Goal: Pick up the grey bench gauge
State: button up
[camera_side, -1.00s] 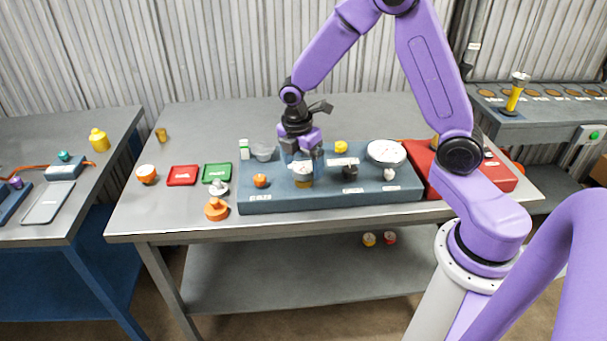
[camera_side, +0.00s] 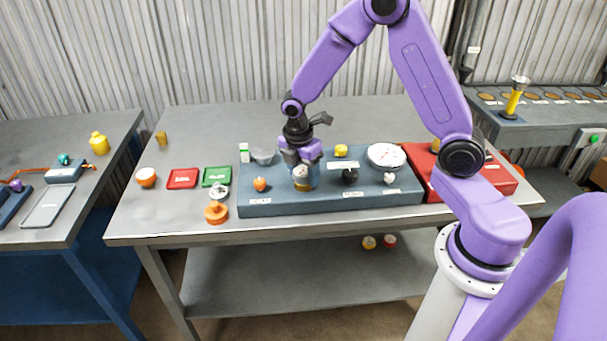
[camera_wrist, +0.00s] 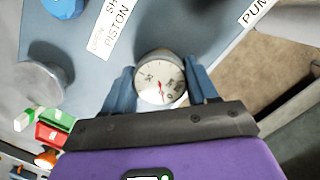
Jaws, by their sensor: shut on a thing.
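The grey bench gauge (camera_wrist: 160,82) is round, with a white dial, a red needle and a grey rim. In the wrist view it sits between the two blue fingers of my gripper (camera_wrist: 162,88), which is shut on it. In the side view the gauge (camera_side: 301,172) shows small below my gripper (camera_side: 303,177), at the front middle of the blue-grey riser (camera_side: 400,196). The fingers partly cover it there. I cannot tell whether its underside touches the riser.
An orange piece (camera_side: 260,184) and a dark knob (camera_side: 350,175) stand either side on the riser. Red (camera_side: 182,179) and green (camera_side: 217,176) trays lie left.

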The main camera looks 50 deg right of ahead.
aim_at(304, 170)
jog(key=shift+r, duration=0.45)
notch_tip(304, 170, up, 2)
jog(key=shift+w+r, duration=0.1)
jog(key=s+r, duration=1)
jog(key=s, duration=0.4)
jog(key=w+a+f+n+t+y, duration=0.1)
jog(key=w+a+f+n, duration=0.2)
jog(key=w+a+n, duration=0.55)
jog(key=w+a+f+n+t, duration=0.1)
jog(key=w+a+f+n, duration=0.3)
jog(key=w+a, duration=0.75)
jog(key=shift+n, duration=0.55)
jog(key=w+a+f, duration=0.1)
jog(key=w+f, duration=0.1)
jog(key=w, duration=0.2)
jog(key=w+a+f, duration=0.1)
jog(key=w+f, duration=0.2)
jog(key=w, duration=0.2)
jog(key=w+a+f, duration=0.1)
jog(key=w+f, duration=0.2)
jog(key=w, duration=0.2)
jog(key=shift+w+a+f, duration=0.1)
jog(key=shift+w+f, duration=0.15)
jog(key=shift+f, duration=1.5)
jog(key=shift+f, duration=0.15)
